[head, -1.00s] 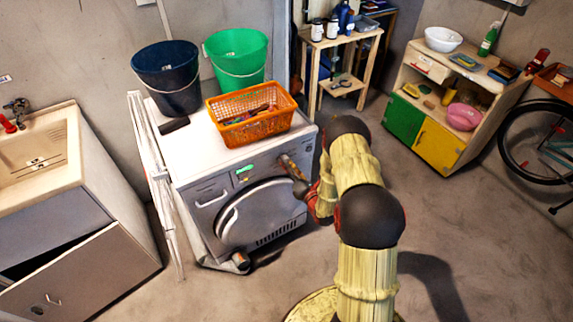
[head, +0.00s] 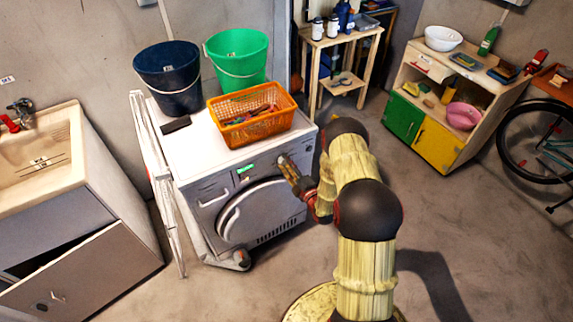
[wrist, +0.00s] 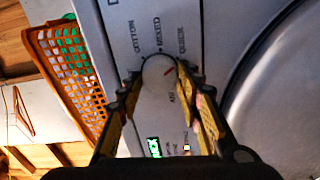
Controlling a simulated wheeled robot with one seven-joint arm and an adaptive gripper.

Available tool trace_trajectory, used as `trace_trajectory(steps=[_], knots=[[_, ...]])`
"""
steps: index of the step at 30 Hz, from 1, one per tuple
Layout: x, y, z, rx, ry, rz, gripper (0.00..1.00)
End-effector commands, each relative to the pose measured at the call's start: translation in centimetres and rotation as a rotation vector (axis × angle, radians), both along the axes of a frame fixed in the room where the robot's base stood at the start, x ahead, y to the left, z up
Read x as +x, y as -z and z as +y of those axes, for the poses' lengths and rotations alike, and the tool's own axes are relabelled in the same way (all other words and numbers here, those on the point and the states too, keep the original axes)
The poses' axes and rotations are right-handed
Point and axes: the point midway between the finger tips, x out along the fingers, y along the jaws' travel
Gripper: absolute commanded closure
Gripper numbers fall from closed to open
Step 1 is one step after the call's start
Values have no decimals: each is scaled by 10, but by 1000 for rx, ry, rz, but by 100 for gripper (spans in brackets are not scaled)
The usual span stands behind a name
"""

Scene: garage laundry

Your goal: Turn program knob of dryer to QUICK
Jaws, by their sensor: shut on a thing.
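The dryer (head: 212,200) is a white front loader with its round door closed. Its program knob (wrist: 158,75) is a pale round dial with a small red mark. COTTON, MIXED, QUICK and AIR are printed around the knob in the wrist view. The red mark sits on the knob's right side, tilted toward the upper right, on the QUICK side. My gripper (wrist: 155,85) is shut on the knob, one finger on each side. In the head view my gripper (head: 286,166) is at the upper right of the dryer front and largely hides the knob.
An orange basket (head: 229,134), a dark bucket (head: 170,75) and a green bucket (head: 238,62) stand on the dryer. A drying rack (head: 163,190) leans at its left, near the sink cabinet (head: 95,265). The floor right of my arm is clear.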

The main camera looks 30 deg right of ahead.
Motion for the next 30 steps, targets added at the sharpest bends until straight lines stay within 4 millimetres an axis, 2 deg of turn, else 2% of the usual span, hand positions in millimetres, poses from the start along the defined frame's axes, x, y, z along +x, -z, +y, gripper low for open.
trace_trajectory(steps=[20, 21, 30], knots=[[0, 0, -1, 68, 3, 3, 90], [0, 0, -1, 68, 3, 3, 64], [0, 0, -1, 68, 2, 3, 47]])
